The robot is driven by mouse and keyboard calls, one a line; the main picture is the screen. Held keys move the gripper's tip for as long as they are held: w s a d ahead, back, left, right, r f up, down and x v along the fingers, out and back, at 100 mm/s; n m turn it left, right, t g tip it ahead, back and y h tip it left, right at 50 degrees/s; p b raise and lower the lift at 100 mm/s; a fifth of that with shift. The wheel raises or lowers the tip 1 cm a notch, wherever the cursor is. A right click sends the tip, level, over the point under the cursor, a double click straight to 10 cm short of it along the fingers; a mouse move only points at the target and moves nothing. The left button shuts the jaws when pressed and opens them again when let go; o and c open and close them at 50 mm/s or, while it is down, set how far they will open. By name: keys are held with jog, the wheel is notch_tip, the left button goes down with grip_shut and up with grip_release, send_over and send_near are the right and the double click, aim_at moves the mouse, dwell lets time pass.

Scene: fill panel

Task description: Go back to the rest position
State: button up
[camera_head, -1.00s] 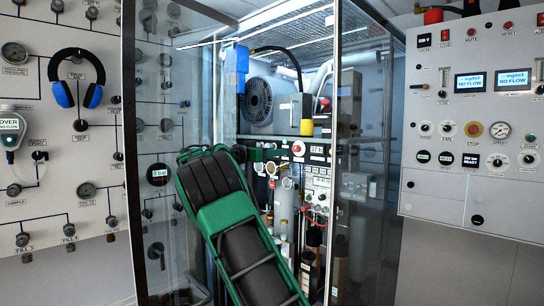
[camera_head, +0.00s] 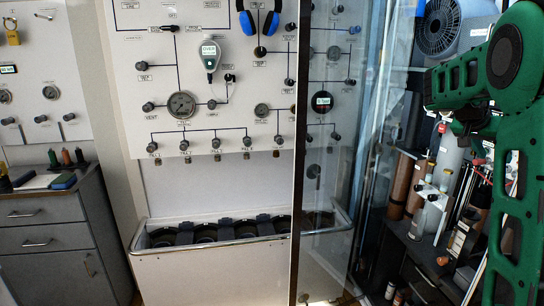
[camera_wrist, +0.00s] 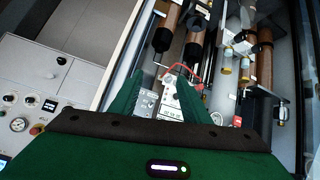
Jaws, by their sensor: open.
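My gripper (camera_wrist: 164,80) shows in the wrist view, with its two green fingers apart and no object clearly held between them. Beyond the fingers are brown cylinders (camera_wrist: 168,30), a thin red hose and metal fittings inside the cabinet. How far they are from the fingertips is hard to tell. In the head view my green arm stands at the right, in front of the open cabinet. The fingertips cannot be made out there.
A glass door (camera_head: 325,150) with a metal edge stands left of the cabinet. Left of it are a gauge panel (camera_head: 215,110), a low white trough (camera_head: 200,275) with dark round sockets, and a grey drawer unit (camera_head: 50,235). A fan (camera_head: 437,28) sits high in the cabinet.

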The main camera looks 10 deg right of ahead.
jog(key=s+a+f+n+y, duration=0.2)
jog(key=s+a+f, duration=0.4)
jog(key=s+a, duration=0.4)
jog(key=s+a+f+n+g+y, duration=0.1)
jog(key=s+a+f+n+y, duration=0.2)
jog(key=s+a+f, duration=0.3)
jog(key=s+a+f+n+y, duration=0.2)
jog(key=s+a+f+y, duration=0.2)
jog(key=s+a, duration=0.9)
notch_tip(320, 180, down, 3)
jog(key=shift+s+a+r+g+y, duration=0.1)
jog(key=shift+s+a+g+y, duration=0.25)
jog(key=shift+s, duration=0.9)
